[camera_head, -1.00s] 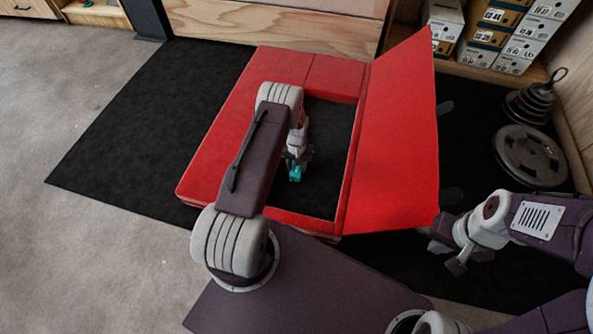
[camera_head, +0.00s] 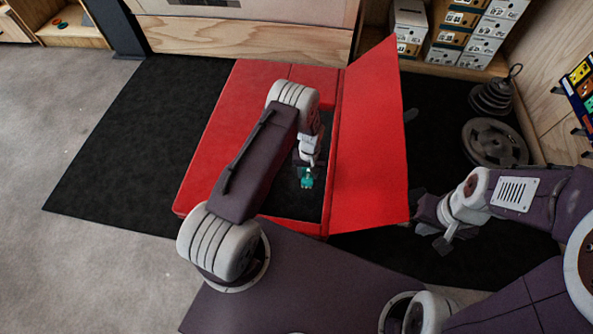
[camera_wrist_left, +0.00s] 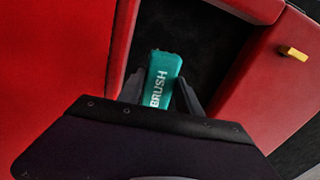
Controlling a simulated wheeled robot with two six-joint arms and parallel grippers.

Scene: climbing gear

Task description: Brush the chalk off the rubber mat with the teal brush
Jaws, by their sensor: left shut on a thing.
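My left gripper (camera_head: 306,172) is shut on the teal brush (camera_head: 307,181), whose end points down over the dark opening of a red padded case. In the left wrist view the brush (camera_wrist_left: 161,80), lettered "BRUSH", sits between the fingers (camera_wrist_left: 160,92) above a black surface (camera_wrist_left: 200,30). I cannot tell whether it touches that surface. A large black mat (camera_head: 130,140) lies on the floor under the case. I cannot make out chalk on either black surface. My right gripper (camera_head: 434,236) hangs at the right, empty, its fingers apart.
The red case (camera_head: 225,150) has a raised red flap (camera_head: 368,140) along its right side. Weight plates (camera_head: 494,142) and stacked boxes (camera_head: 480,40) stand at the right and back. A yellow tab (camera_wrist_left: 294,53) shows on the red padding. The left floor is clear.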

